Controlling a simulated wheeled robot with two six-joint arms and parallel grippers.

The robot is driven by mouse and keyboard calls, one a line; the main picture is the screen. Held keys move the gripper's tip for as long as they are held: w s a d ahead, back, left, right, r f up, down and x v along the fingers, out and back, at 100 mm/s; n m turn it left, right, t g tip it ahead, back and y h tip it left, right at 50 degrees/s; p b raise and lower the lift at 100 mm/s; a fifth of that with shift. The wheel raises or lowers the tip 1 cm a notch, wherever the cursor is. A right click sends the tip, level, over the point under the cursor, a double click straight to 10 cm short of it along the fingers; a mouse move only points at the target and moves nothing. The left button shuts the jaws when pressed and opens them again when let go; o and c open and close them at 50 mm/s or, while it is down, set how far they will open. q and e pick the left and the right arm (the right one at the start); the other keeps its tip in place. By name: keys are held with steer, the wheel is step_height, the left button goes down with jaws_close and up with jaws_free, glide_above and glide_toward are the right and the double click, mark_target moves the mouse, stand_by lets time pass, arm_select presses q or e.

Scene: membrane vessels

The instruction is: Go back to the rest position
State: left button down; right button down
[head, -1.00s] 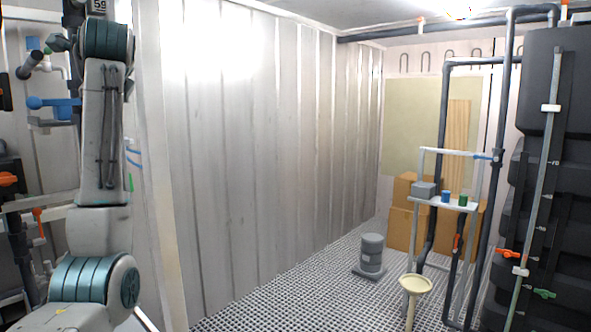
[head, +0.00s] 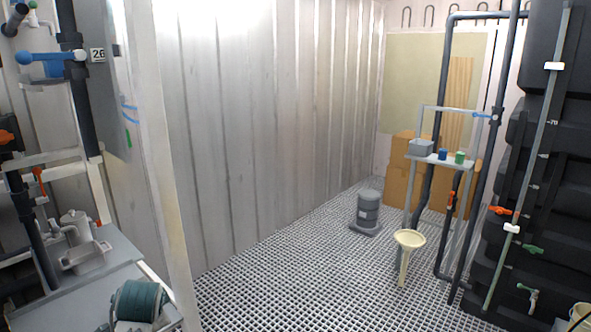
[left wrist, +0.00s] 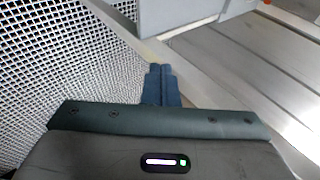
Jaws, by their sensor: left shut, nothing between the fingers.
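My left gripper (left wrist: 161,84) shows in the left wrist view with its two dark blue fingers together and nothing between them. It points toward a pale frame edge between the floor grating and a grey ribbed surface. In the head view only a teal-banded joint of my left arm (head: 140,301) shows at the bottom left; the gripper itself is out of that view. My right gripper is in neither view.
A light corner post (head: 165,180) and ribbed wall stand close on the left. A grey bench (head: 90,262) with fittings is at lower left. A cream funnel (head: 409,239), grey canister (head: 367,210) and black tanks (head: 545,180) stand right. The grating floor (head: 290,270) is mostly clear.

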arm_select(q)
steer(key=s+d+f+n+g+h, duration=0.1)
steer(key=s+d+f+n, duration=0.1)
steer(key=s+f, duration=0.6)
steer(key=s+d+f+n+g+h, duration=0.15)
steer(key=s+f, duration=0.35)
steer(key=s, duration=0.6)
steer(key=s+d+f+n+g, duration=0.1)
steer(key=s+f+n, duration=0.1)
steer(key=s, duration=0.7)
steer(key=s+d+f+n, duration=0.1)
steer(key=s+d+n, duration=0.15)
steer(key=s, duration=0.55)
steer(key=a+f+g, duration=0.1)
steer(key=a+f, duration=0.1)
steer(key=f, duration=1.4)
steer(key=a+f+g, duration=0.1)
steer(key=a+f, duration=0.1)
steer(key=f, duration=1.3)
steer(key=s+f+n, duration=0.1)
steer(key=s+f, duration=1.7)
steer(key=shift+s+a+f+g+h, duration=0.25)
steer(key=shift+a+f+g+h, duration=0.1)
steer(key=shift+a+f+g, duration=0.1)
